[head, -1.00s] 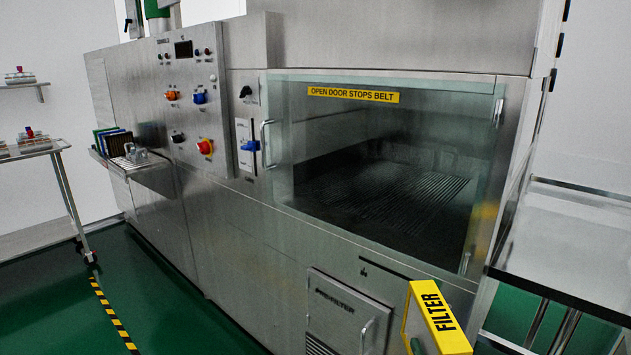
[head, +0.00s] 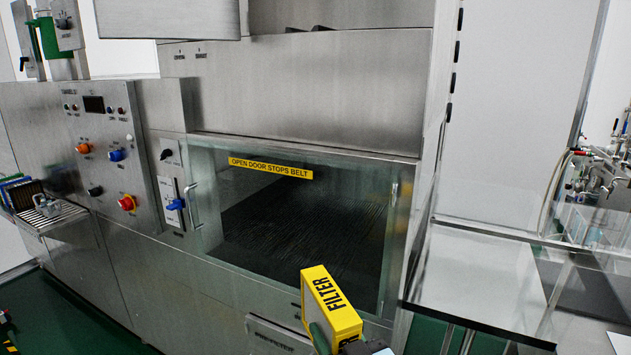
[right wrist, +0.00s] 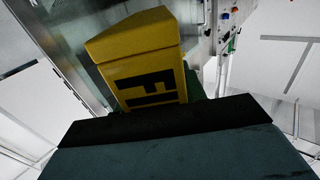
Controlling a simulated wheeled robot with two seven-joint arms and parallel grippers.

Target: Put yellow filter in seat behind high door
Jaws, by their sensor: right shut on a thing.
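The yellow filter (head: 331,302), a box lettered "FILTER", is held up in front of the washer at the lower middle of the head view. It fills the middle of the right wrist view (right wrist: 140,62), tilted. My right gripper (head: 345,345) is shut on it; its fingers are mostly hidden at the bottom edge. The washer's large glass door (head: 300,215) is shut, with a yellow "OPEN DOOR STOPS BELT" label. A lower panel marked as a prefilter (head: 272,338) is shut, partly cut off below. A steel upper panel (head: 320,95) is above the glass. No filter seat is visible.
The control panel (head: 103,150) with knobs and a blue lever (head: 176,204) are left of the glass door. A clear-topped steel table (head: 480,270) stands at the right. A rack with coloured plates is at far left.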

